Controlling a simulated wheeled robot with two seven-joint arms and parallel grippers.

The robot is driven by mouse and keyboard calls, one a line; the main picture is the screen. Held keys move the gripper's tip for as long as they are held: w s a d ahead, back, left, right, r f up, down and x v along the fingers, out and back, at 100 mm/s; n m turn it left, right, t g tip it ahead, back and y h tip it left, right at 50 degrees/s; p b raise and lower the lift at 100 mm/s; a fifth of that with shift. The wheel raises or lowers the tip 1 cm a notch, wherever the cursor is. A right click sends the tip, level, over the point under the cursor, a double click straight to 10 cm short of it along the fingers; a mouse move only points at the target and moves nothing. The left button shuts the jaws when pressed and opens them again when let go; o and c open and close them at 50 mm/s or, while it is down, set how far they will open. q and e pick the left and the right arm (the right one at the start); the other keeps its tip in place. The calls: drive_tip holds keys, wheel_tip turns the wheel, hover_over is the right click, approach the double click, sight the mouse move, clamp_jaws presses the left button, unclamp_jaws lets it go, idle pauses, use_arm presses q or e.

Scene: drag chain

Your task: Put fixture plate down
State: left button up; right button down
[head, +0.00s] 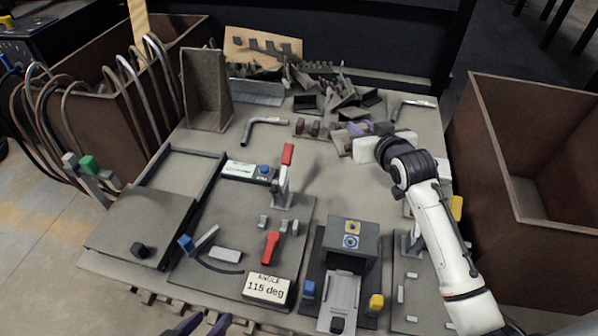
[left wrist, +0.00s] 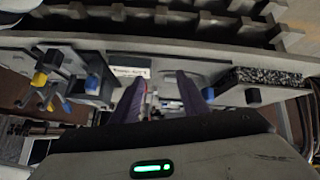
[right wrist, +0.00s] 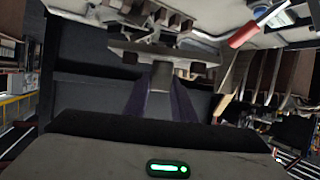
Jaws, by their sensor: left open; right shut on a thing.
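The fixture plate (head: 337,138) is a grey piece with small brown blocks along it, at the back middle of the table in the head view. My right gripper (head: 356,130), with purple fingers, is at its right end. In the right wrist view the right gripper (right wrist: 163,88) is shut on a grey tab of the fixture plate (right wrist: 150,52). I cannot tell whether the plate touches the tabletop. My left gripper (head: 203,326) is at the bottom edge of the head view, in front of the table. It also shows in the left wrist view (left wrist: 162,85), open and empty.
A pile of dark metal parts (head: 345,98) lies behind the plate. A bent grey rod (head: 262,122) lies left of it. A red-handled clamp (head: 286,160) stands in front. Brown bins (head: 530,140) flank the table. The table (head: 335,190) has bare room in the middle.

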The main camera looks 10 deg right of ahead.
drive_tip(key=b, duration=0.2)
hover_over(357, 193)
wheel_tip(357, 193, down, 8)
wheel_tip(357, 193, down, 10)
drive_tip(key=b, duration=0.5)
drive_tip(key=shift+f, duration=0.3)
use_arm(q)
drive_tip(key=d, duration=0.1)
drive_tip(key=d+h, duration=0.1)
drive_tip(key=w+d, duration=0.1)
drive_tip(key=shift+d+f+m+h, duration=0.3)
drive_tip(key=shift+f+h, duration=0.05)
drive_tip(key=shift+h, duration=0.05)
